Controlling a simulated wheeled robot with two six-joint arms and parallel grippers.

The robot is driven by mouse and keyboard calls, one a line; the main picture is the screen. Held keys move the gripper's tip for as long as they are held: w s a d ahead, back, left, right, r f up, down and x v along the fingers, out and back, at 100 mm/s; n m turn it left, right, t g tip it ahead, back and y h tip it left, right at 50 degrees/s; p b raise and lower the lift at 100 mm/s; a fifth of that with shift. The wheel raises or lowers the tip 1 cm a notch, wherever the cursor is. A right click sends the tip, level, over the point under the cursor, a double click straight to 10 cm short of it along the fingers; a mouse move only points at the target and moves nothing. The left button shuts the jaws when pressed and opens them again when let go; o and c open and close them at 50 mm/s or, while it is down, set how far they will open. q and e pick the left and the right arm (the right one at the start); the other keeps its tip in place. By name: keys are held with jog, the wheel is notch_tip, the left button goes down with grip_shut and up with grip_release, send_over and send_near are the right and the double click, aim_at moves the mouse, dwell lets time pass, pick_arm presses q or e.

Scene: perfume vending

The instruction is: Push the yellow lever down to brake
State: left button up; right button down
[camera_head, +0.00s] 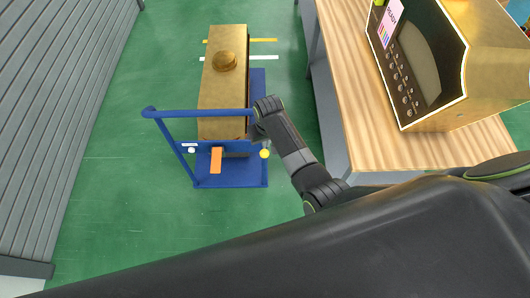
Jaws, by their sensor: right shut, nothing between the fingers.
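A blue cart (259,90) stands on the floor with a tall gold box on it. Low at its handle end is a flat orange-yellow lever (216,160), in front of a dark bar. A small round yellow piece (264,153) shows to the right of it, by the cart's right corner. My right gripper (257,132) is shut and empty beside the right end of the cart's blue handle, up and to the right of the lever. I cannot tell whether it touches the handle. My left gripper is out of view.
The gold box (222,95) with a round knob fills most of the cart. A wooden table (352,95) with a gold and black machine (410,70) stands at the right. A grey slatted wall (55,110) is at the left. Green floor is clear left of the cart.

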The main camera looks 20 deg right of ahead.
aim_at(265, 153)
jog(key=shift+f, duration=0.15)
jog(key=shift+f, duration=0.4)
jog(key=f+b, duration=0.1)
jog(key=b, duration=0.1)
jog(key=f+b, duration=0.1)
jog(key=f, duration=0.1)
jog(key=f+b, duration=0.2)
jog(key=shift+w+f+b, duration=0.15)
jog(key=shift+w+b, duration=0.15)
jog(key=shift+b, duration=0.05)
jog(key=shift+f+b, duration=0.35)
jog(key=shift+b, duration=0.2)
